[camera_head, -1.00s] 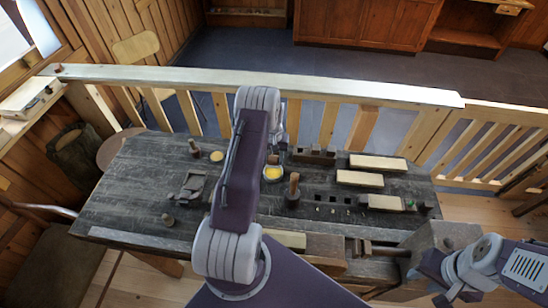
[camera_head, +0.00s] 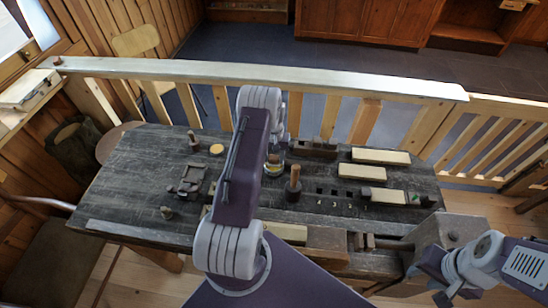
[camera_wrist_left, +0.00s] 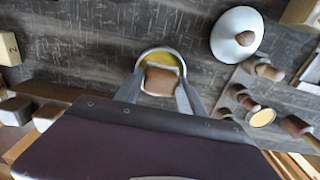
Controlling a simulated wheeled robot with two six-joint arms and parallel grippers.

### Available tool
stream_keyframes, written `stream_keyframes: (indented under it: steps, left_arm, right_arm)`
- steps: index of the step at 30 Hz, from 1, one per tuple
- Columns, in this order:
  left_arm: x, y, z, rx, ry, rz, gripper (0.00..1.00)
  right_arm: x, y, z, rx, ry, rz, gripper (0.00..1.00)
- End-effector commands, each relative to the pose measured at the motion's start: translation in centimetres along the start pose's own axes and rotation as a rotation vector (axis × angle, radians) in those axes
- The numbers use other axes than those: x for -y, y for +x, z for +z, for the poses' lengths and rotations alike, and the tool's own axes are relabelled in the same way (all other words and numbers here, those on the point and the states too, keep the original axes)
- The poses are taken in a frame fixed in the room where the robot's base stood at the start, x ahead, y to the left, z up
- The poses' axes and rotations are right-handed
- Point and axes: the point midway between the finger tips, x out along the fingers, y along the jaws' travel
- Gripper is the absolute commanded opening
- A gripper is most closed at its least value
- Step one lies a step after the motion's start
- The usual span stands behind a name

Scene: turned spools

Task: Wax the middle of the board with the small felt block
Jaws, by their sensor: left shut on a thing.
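My left gripper (camera_head: 274,158) is over the bench and shut on a small brown block (camera_wrist_left: 160,81), which looks like the felt block. The block is at a round tin of yellow wax (camera_wrist_left: 162,58) and covers its near part; whether it touches the wax I cannot tell. In the head view the gripper mostly hides the tin. A pale board (camera_head: 287,232) lies at the bench's front edge, partly behind my left arm. My right gripper (camera_head: 441,293) is low at the right, by the bench's front corner; its fingers are too unclear to read.
Several pale boards (camera_head: 380,156) lie at the right of the dark bench (camera_head: 130,190). An upright wooden handle (camera_head: 294,184) stands right of the tin. A second yellow round (camera_head: 216,149) and a clamp-like thing (camera_head: 190,181) are to the left. A vise (camera_head: 440,240) is front right.

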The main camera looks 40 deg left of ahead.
Motion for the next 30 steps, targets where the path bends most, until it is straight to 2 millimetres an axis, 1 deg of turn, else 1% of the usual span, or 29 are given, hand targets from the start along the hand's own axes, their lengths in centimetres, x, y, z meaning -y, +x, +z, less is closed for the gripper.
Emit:
stream_keyframes:
  steps: [26, 30]
  left_arm:
    - [0.0, 1.1, 0.0, 0.000, 0.000, 0.000, 0.14]
    - [0.0, 1.0, 0.0, 0.000, 0.000, 0.000, 0.14]
  right_arm:
    - [0.0, 0.9, 0.1, 0.000, 0.000, 0.000, 0.36]
    - [0.0, 0.8, 0.1, 0.000, 0.000, 0.000, 0.36]
